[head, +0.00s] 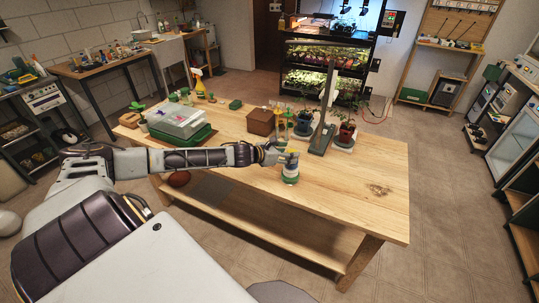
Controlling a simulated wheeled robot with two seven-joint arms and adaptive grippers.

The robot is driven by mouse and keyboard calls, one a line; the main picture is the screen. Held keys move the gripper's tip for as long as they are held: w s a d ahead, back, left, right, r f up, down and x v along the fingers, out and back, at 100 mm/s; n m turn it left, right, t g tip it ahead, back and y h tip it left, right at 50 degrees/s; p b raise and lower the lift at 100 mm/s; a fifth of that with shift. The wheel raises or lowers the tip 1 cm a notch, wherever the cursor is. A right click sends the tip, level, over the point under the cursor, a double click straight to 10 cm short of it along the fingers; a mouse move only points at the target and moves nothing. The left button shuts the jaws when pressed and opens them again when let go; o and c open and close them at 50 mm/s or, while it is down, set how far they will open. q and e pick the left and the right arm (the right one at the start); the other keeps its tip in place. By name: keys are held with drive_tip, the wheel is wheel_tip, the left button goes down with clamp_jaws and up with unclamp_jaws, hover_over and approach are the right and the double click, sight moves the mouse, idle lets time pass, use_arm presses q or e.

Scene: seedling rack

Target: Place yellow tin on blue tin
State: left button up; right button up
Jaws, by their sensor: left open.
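A small upright stack stands on the wooden table near its front edge. It shows a yellow part (292,153) at the top, a pale bluish-white part (290,167) below it and a green part (290,179) at the bottom. The top looks like the yellow tin and the middle like the blue tin, but they are small here. My left gripper (281,155) is open, close at the left side of the stack's upper part. I cannot tell whether it touches the stack. My right gripper is not in view.
A clear-lidded green case (180,122) is at the left.

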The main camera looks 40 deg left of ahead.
use_arm(q)
drive_tip(key=shift+v, duration=0.95)
drive_tip(key=shift+s, duration=0.1)
drive_tip(key=shift+s+a+r, duration=0.15)
drive_tip(key=shift+s+r, duration=0.1)
drive_tip(key=shift+s, duration=0.3)
drive_tip(key=shift+p+v, duration=1)
drive_tip(key=shift+v, duration=0.5)
drive_tip(key=shift+p+v, duration=1.1)
drive_tip(key=shift+v, duration=0.3)
drive_tip(key=shift+n, duration=0.3)
